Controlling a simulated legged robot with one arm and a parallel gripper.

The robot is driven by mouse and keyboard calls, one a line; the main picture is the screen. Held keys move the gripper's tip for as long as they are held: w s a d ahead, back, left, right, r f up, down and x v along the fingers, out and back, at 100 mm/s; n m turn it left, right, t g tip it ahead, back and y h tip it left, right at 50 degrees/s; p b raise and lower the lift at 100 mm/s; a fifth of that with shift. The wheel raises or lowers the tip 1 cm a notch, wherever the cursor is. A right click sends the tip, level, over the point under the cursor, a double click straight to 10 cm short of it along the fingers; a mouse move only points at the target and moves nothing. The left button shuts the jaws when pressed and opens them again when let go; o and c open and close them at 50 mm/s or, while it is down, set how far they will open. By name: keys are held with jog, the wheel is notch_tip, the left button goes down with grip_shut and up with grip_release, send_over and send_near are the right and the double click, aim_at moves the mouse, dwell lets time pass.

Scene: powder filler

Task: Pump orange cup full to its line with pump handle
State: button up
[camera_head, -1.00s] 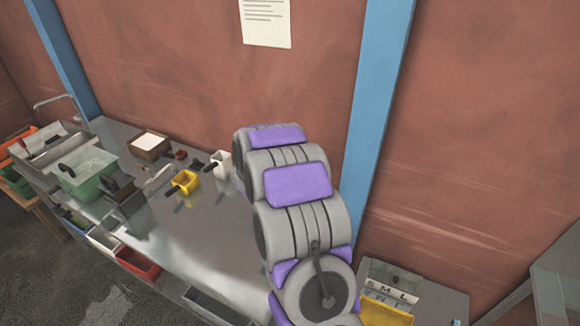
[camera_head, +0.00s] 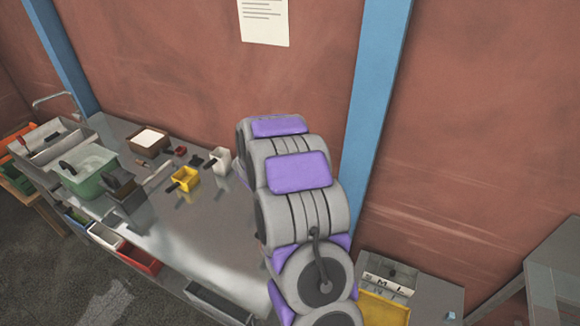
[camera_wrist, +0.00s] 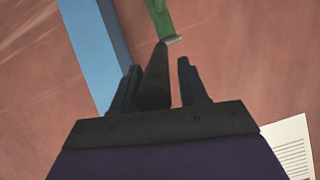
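In the wrist view my gripper (camera_wrist: 160,82) has its two dark fingers apart. A dark rod-like grip (camera_wrist: 154,78), perhaps the pump handle, lies between them, close to the left finger, with a gap to the right finger. Past its far end is a green part (camera_wrist: 161,18) with a pale metal edge. Whether the grip touches the left finger I cannot tell. In the head view my arm hides the gripper and the handle. I cannot make out an orange cup in either view.
A metal bench (camera_head: 215,240) carries a yellow cup (camera_head: 186,178), a white cup (camera_head: 220,160), a small red item (camera_head: 180,150), a green tub (camera_head: 85,168) and a wooden box (camera_head: 148,141). A box marked S M L (camera_head: 390,280) stands at the lower right. A blue post (camera_head: 370,130) rises behind my arm.

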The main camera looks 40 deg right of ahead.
jog(key=shift+o, duration=0.9)
jog(key=shift+f, duration=0.1)
jog(key=shift+s, duration=0.1)
jog(key=v, duration=1.7)
jog(key=shift+a, duration=0.15)
